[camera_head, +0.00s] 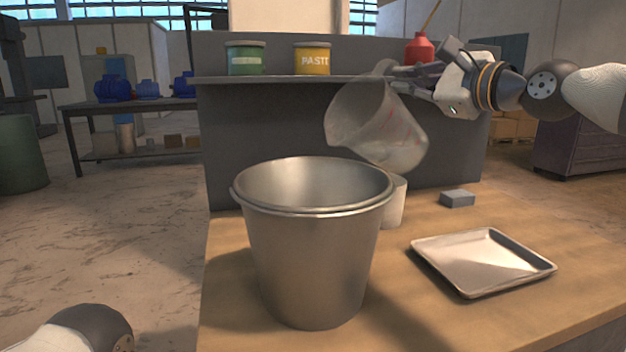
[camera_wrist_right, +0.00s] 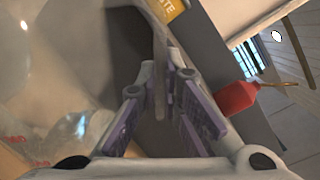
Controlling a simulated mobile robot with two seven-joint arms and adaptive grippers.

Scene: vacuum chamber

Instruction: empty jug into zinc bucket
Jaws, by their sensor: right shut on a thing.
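The zinc bucket (camera_head: 310,265) stands upright on the wooden table, its open top facing up. The clear jug (camera_head: 352,115) with red markings is held in the air behind and to the right of the bucket. It is tilted, with its mouth toward the left and its base low on the right; something pale shows in its lower part. My right gripper (camera_head: 398,78) is shut on the jug's handle; the handle also shows between the fingers in the right wrist view (camera_wrist_right: 160,75). Of my left arm only a rounded link shows at the bottom left; its gripper is out of view.
A metal tray (camera_head: 432,256) lies right of the bucket, with a small grey block (camera_head: 457,198) behind it. A white cylinder (camera_head: 393,205) stands partly hidden behind the bucket. A shelf behind holds a green can (camera_head: 245,58), a yellow can (camera_head: 312,59) and a red bottle (camera_head: 419,49).

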